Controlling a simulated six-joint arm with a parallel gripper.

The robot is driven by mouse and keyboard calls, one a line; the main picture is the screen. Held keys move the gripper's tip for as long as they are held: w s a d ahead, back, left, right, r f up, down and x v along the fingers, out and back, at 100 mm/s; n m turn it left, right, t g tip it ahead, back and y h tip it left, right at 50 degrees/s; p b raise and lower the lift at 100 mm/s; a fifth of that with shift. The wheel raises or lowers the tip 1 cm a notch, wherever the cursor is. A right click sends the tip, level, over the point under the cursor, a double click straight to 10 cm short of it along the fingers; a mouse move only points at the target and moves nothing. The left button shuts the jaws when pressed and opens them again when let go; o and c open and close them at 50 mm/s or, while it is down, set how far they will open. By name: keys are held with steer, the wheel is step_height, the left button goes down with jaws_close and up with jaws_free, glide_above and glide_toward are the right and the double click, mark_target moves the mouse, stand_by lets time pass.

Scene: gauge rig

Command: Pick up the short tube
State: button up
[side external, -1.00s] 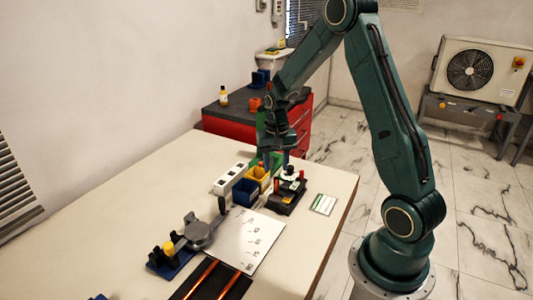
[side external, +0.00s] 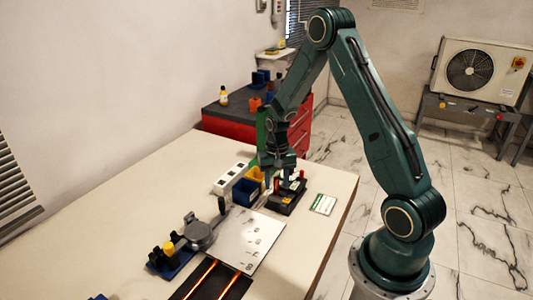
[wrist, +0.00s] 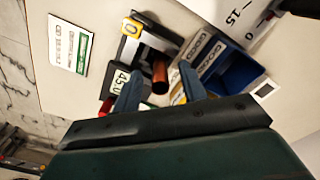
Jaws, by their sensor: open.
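The short tube, a copper-brown cylinder (wrist: 160,76), is in the wrist view by a black device with a display reading about 45.0 (wrist: 121,81). My gripper (wrist: 160,70) is open, with its two blue fingers apart on either side of the tube and no clear contact. In the side view my gripper (side external: 278,180) is low over the black device (side external: 287,200). The tube is mostly hidden there by the fingers, and I cannot tell how deep they reach around it.
A blue bin (wrist: 235,72) stands close to the right finger in the wrist view. A yellow bin (side external: 255,173) and a white power strip (side external: 228,180) are beside it. A white card (side external: 323,204) lies at right. A white marked plate (side external: 240,241) and copper rods (side external: 227,287) are nearer.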

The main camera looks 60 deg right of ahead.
steer(key=shift+f, duration=0.8)
steer(key=shift+c, duration=0.4)
jaws_close()
